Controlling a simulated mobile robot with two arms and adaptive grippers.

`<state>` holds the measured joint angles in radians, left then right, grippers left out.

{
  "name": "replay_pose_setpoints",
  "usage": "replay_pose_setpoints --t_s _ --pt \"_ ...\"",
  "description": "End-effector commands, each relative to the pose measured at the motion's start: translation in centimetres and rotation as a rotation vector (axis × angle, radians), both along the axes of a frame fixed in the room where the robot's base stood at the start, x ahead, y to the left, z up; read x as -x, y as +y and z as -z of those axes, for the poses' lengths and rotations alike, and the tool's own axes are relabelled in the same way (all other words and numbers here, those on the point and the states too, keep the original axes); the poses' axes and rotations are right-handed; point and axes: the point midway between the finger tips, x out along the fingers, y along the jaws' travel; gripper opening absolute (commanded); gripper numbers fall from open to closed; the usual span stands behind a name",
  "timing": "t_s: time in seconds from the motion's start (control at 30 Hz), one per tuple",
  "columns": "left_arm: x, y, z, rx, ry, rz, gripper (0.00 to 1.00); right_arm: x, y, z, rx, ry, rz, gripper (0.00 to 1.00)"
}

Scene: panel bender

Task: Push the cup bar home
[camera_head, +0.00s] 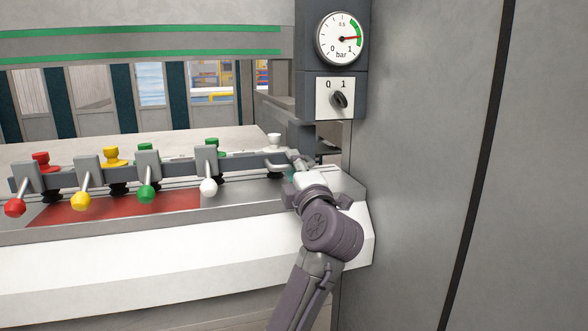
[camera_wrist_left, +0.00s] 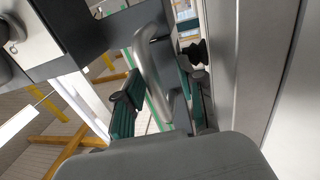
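The cup bar (camera_head: 128,173) is a long grey bar with red, yellow, green and white cups on top. It lies across the machine's front, above a red strip. Levers with red, yellow, green and white knobs stick out towards me. A bent metal handle (camera_head: 278,167) is at its right end. My left gripper (camera_head: 297,165) is at that handle. In the left wrist view the handle (camera_wrist_left: 154,75) stands between the green-padded fingers of my left gripper (camera_wrist_left: 158,85). The fingers look apart, with a narrow gap beside the handle; contact is unclear. My right gripper is not in view.
A gauge (camera_head: 342,39) reads in its green band, above a rotary switch (camera_head: 339,98) marked 0 and 1. A grey machine wall (camera_head: 430,180) stands close to the right of my arm. A white front ledge (camera_head: 150,255) runs below the bar.

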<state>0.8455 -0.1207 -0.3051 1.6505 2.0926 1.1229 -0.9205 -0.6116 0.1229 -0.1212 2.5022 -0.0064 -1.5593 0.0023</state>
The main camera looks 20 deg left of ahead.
Motion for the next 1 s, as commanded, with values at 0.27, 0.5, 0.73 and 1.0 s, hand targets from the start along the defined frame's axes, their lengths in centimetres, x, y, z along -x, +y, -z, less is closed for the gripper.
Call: replay_pose_setpoints --t_s 0.27,0.5,0.73,1.0 --pt "0.15 0.12 -0.21 0.0 -0.003 0.001 0.39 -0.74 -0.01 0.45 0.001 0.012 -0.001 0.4" --pt "0.13 0.12 -0.18 0.001 -0.002 0.0 0.11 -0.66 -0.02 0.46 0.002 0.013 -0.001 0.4" --pt "0.11 0.09 -0.19 0.001 -0.002 0.001 0.0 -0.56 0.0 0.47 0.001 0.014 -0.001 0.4" --pt "-0.15 0.21 -0.34 0.0 -0.002 0.001 0.0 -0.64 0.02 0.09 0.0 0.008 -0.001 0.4"
